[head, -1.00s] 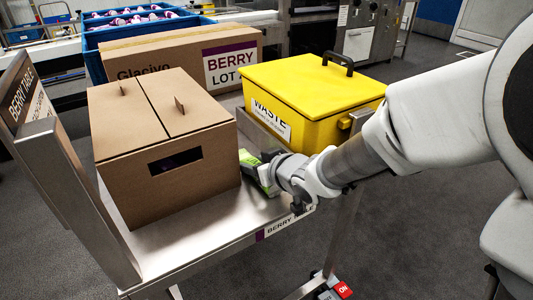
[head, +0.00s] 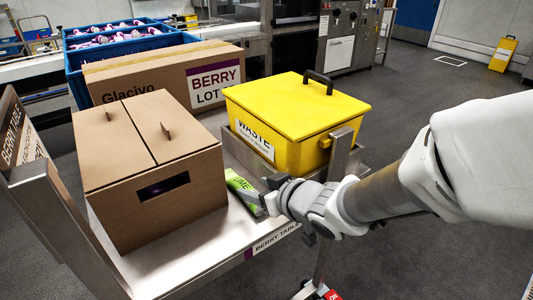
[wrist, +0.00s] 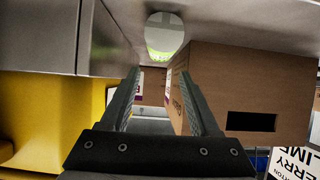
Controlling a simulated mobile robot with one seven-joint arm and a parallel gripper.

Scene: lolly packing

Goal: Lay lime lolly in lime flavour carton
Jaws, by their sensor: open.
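The lime lolly, in a green wrapper with part of the word LIME showing (head: 241,189), lies on the steel table between the brown carton and the yellow waste bin. My gripper (head: 268,199) is low over the table at the lolly's near right end. In the wrist view its two fingers (wrist: 161,74) stand apart, and a white and green rounded shape, likely the lolly (wrist: 163,38), shows beyond the tips. Nothing is seen held. The brown carton (head: 115,190) has two top flaps with tabs and a dark slot; no flavour label shows on it in the head view.
The yellow waste bin (head: 295,95) stands close behind my gripper. A Glacivo box marked BERRY LOT (head: 150,82) and a blue crate of wrapped lollies (head: 125,40) are at the back. The table's front edge bears a BERRY TABLE label (head: 276,238).

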